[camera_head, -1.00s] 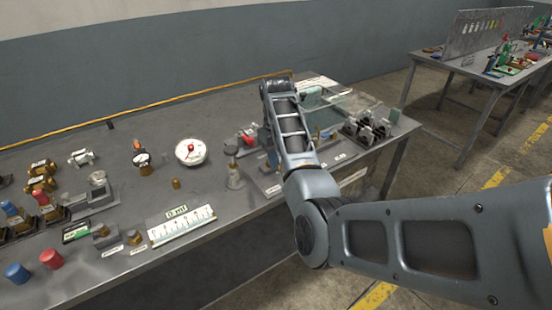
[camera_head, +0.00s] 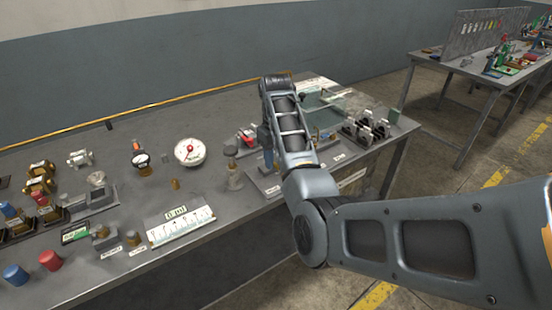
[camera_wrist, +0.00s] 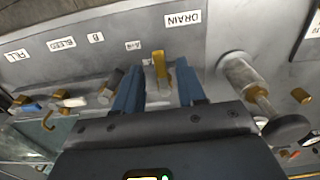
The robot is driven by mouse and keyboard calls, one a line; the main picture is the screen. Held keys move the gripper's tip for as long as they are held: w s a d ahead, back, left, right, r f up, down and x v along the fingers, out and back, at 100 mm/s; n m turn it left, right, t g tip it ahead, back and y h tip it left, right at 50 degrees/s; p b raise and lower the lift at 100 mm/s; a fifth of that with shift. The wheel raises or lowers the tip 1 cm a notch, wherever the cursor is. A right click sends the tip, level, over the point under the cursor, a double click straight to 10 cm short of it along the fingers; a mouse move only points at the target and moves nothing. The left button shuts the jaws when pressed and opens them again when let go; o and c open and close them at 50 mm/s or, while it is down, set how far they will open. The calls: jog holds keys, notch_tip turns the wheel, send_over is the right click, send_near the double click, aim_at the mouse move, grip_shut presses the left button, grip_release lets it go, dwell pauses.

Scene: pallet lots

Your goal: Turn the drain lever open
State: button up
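The lever's lower end is partly hidden by the gripper body. In the head view my arm covers most of the panel and the drain lever cannot be made out.
Left of the gripper in the wrist view are more valve levers (camera_wrist: 68,100) under labels such as FILL and BLEED. A metal post with a dark round end (camera_wrist: 250,85) stands close on the right.

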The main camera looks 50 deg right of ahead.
aim_at(276, 165)
notch_tip(276, 165, up, 6)
jog(key=shift+w+r, duration=0.15)
jog(key=shift+r, duration=0.5)
dwell(0.5)
